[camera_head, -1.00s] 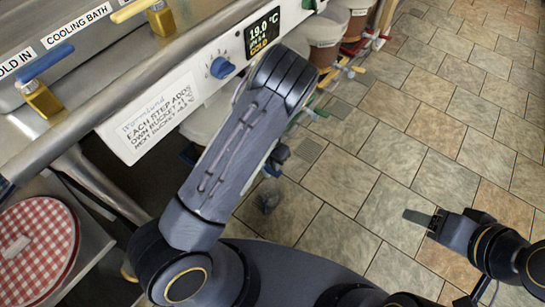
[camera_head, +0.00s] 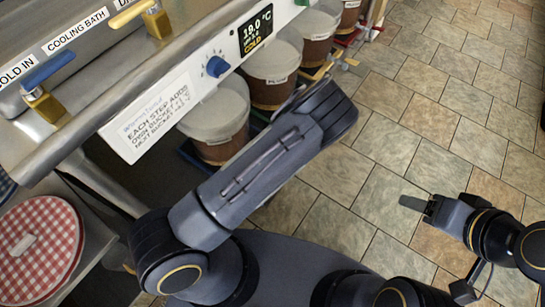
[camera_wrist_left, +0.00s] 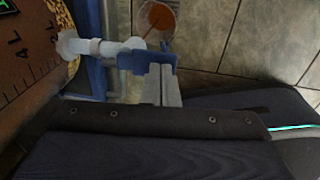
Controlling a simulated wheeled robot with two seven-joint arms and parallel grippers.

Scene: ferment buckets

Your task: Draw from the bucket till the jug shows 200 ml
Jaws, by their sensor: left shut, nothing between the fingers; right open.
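In the left wrist view a bucket (camera_wrist_left: 22,55) with brown contents and a volume scale fills the left edge. Its white tap (camera_wrist_left: 82,47) points right and carries a blue handle (camera_wrist_left: 135,58). My left gripper (camera_wrist_left: 160,72) is shut and empty, its fingertips at the blue handle; whether they touch it I cannot tell. Beyond the tap a round clear vessel, apparently the jug (camera_wrist_left: 141,22), holds some orange-brown liquid; its scale cannot be read. In the head view my left forearm hides that gripper. My right gripper (camera_head: 416,204) is open and empty above the floor at right.
Several lidded buckets, the nearest here (camera_head: 222,108), stand in a row under the steel bench. A blue knob (camera_head: 217,67) and a display (camera_head: 256,30) sit on its front panel. A red checked round cloth (camera_head: 62,235) lies lower left. The tiled floor (camera_head: 440,110) at right is clear.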

